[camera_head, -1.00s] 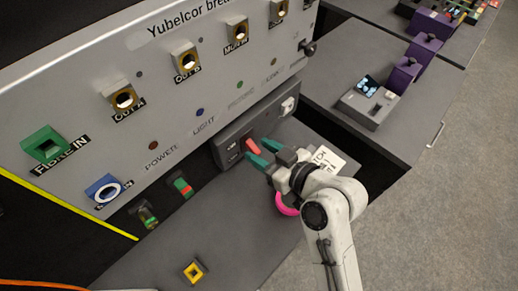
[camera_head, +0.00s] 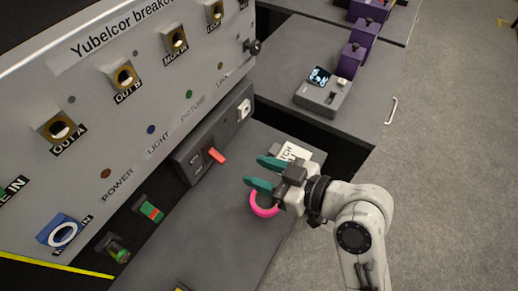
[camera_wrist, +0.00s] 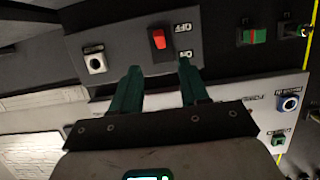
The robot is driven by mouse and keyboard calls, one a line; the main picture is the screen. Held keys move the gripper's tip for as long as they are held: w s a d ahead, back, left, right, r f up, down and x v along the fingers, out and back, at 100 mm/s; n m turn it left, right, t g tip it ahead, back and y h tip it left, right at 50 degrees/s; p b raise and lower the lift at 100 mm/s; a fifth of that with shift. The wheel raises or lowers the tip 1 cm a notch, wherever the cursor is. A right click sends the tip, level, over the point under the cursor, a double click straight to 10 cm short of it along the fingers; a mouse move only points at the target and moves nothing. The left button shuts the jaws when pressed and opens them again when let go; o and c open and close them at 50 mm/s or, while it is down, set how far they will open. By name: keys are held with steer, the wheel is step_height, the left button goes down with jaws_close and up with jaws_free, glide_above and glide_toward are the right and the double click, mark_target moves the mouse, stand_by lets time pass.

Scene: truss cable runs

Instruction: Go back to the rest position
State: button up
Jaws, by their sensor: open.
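My gripper (camera_head: 254,172) has teal fingers, parted and empty, in the air over the grey bench (camera_head: 205,225). In the head view it is to the right of the red switch (camera_head: 216,155) on the dark switch box (camera_head: 185,163), with a gap between. In the wrist view the gripper (camera_wrist: 157,80) points toward the switch box, and the red switch (camera_wrist: 159,38) shows between and beyond the fingertips. A pink ring (camera_head: 264,207) lies on the bench below the gripper, partly hidden by it.
The breakout panel (camera_head: 150,100) with several sockets rises at the left. A white label card (camera_head: 298,152) is partly behind the gripper. A grey device with a small screen (camera_head: 322,98) and purple blocks (camera_head: 352,56) stand on the far bench. Open floor (camera_head: 440,150) is at the right.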

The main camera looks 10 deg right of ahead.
steer(key=s+d+f+m+g+h, duration=0.35)
steer(key=s+d+f+h, duration=0.3)
steer(key=d+f, duration=0.4)
steer(key=s+d+f+m+g+h, duration=0.2)
steer(key=s+d+f+m, duration=0.1)
steer(key=s+d, duration=0.3)
steer(key=s+d+f+m+g+h, duration=0.2)
steer(key=s+d+f+m+h, duration=0.1)
steer(key=s+d, duration=0.3)
steer(key=shift+s+d+f+m, duration=0.25)
steer(key=shift+s+m, duration=0.4)
steer(key=shift+s, duration=0.35)
steer(key=shift+g, duration=0.25)
